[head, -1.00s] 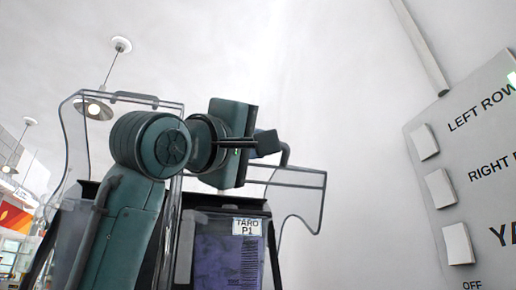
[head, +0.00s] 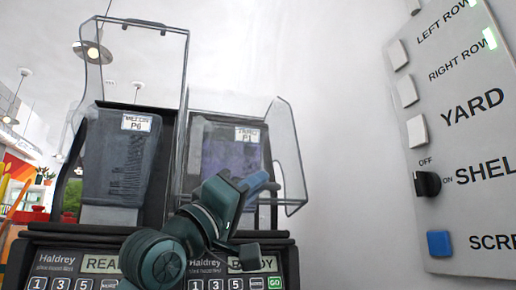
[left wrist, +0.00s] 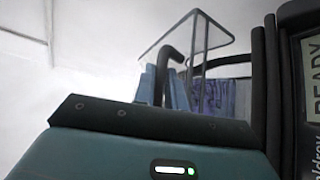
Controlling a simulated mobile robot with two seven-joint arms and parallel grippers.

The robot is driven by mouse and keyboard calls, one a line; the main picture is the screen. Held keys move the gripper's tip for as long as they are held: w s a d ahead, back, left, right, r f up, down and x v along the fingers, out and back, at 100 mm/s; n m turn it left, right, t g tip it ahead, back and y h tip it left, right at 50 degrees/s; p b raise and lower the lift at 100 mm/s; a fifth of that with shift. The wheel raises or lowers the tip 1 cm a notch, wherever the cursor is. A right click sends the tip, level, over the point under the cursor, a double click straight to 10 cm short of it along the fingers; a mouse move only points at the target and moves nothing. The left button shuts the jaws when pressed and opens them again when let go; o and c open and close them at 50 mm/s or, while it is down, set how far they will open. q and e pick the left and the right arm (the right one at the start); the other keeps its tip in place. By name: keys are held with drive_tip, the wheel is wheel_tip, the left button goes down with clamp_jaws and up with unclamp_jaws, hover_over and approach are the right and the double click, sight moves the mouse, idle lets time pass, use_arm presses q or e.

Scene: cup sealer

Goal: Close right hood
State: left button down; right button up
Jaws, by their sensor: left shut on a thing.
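The right hood (head: 292,150) is a clear, grey-edged cover on the right sealer, in front of its purple bag labelled TARO P1 (head: 220,155). It is tilted down, and I cannot tell whether it is fully seated. My left gripper (head: 262,183) is at its lower front and shut on its handle. In the left wrist view, the blue fingers (left wrist: 148,86) are around the dark curved handle (left wrist: 166,56), with the clear hood (left wrist: 222,42) behind. The handle is mostly hidden in the head view. My right gripper is not in view.
The left hood (head: 138,30) stands raised over the left sealer, whose bag is labelled MELON P6 (head: 120,160). Button panels with READY displays (head: 100,263) lie below. A grey wall panel (head: 455,190) with switches is at the right. White wall shows between.

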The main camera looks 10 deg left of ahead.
use_arm(q)
drive_tip(key=w+a+f, duration=0.2)
drive_tip(key=w+f, duration=0.2)
drive_tip(key=f, duration=0.1)
drive_tip(key=shift+w+a+f, duration=0.15)
drive_tip(key=shift+w+f, duration=0.1)
drive_tip(key=shift+w, duration=0.15)
drive_tip(key=c, duration=1.7)
unclamp_jaws()
drive_tip(key=shift+w+f, duration=0.1)
drive_tip(key=shift+f, duration=0.1)
drive_tip(key=p+v, duration=0.1)
drive_tip(key=v, duration=1.2)
drive_tip(key=shift+s, duration=0.2)
